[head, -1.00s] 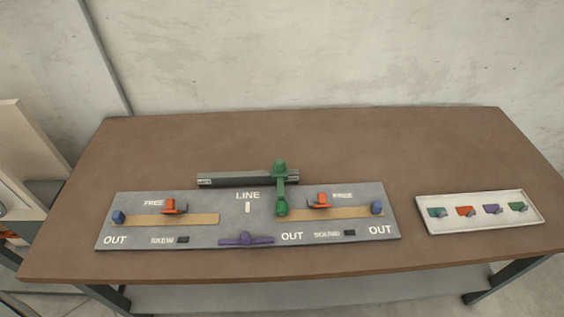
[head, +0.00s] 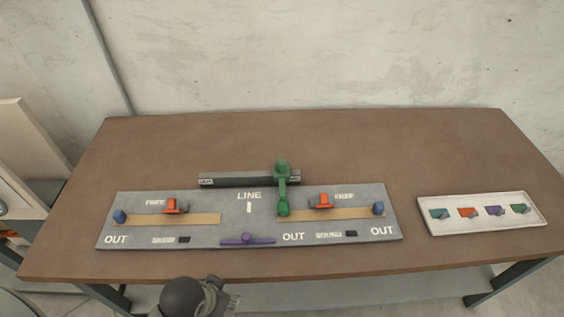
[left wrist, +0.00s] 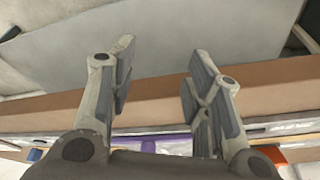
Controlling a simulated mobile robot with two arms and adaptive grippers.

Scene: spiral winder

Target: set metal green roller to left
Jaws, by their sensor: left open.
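The green roller (head: 282,170) sits on the dark rail (head: 235,180) at the back of the grey panel, at the rail's right part. A green arm runs forward from it to a green knob (head: 283,208) on the panel, right of the LINE mark. My left gripper (head: 220,298) is at the bottom edge of the head view, in front of the table and well short of the roller. In the left wrist view its two fingers (left wrist: 162,52) are spread with nothing between them. My right gripper is in neither view.
The grey panel (head: 205,236) also carries two orange pieces (head: 174,206), blue blocks at its ends (head: 120,216) and a purple lever (head: 247,239) at its front edge. A white tray (head: 480,230) with several small coloured pieces lies right. The brown table (head: 400,140) is bare behind.

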